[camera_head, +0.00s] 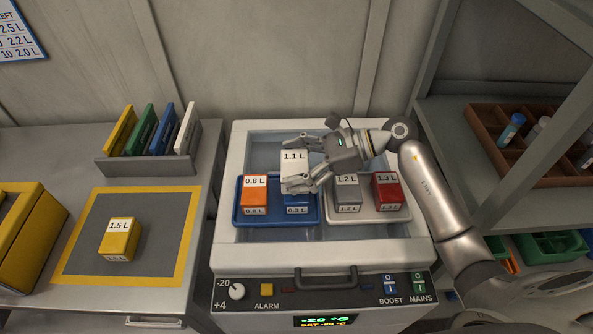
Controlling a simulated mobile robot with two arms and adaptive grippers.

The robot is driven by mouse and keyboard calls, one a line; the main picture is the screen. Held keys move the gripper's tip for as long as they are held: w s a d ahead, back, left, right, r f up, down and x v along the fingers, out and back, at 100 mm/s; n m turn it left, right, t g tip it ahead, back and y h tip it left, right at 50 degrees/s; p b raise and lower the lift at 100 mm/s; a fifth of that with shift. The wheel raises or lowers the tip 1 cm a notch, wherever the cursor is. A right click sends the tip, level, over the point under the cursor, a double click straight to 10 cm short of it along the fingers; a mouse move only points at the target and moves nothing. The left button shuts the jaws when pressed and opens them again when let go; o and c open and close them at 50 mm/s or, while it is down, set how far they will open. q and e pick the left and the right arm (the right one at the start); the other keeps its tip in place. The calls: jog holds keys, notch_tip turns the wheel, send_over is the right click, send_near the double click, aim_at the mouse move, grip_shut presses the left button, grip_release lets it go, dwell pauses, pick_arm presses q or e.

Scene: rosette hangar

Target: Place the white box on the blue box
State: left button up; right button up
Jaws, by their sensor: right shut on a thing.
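The white box (294,160), marked 1.1 L, is held upright in my right gripper (303,165) over the blue tray. The blue box (297,205), marked 0.3 L, stands in the right half of the blue tray (267,218). Its top is mostly hidden by the white box and the gripper fingers. The white box is directly over the blue box; I cannot tell whether they touch. My right arm reaches in from the right. My left gripper is out of view.
An orange box (254,187) stands close left in the blue tray. A grey box (347,190) and a red box (386,188) stand in a white tray to the right. The open cooler's rim (228,195) surrounds both trays. A yellow box (119,238) sits on a mat at left.

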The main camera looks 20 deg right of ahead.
jog(key=shift+w+d+f, duration=0.25)
jog(key=shift+d+f, duration=0.05)
jog(key=shift+f, duration=0.15)
notch_tip(320, 180, down, 2)
jog(key=shift+f+p, duration=0.1)
jog(key=shift+p, duration=0.8)
jog(key=shift+f, duration=0.3)
jog(key=shift+f, duration=0.1)
jog(key=shift+f, duration=0.15)
jog(key=o, duration=1.1)
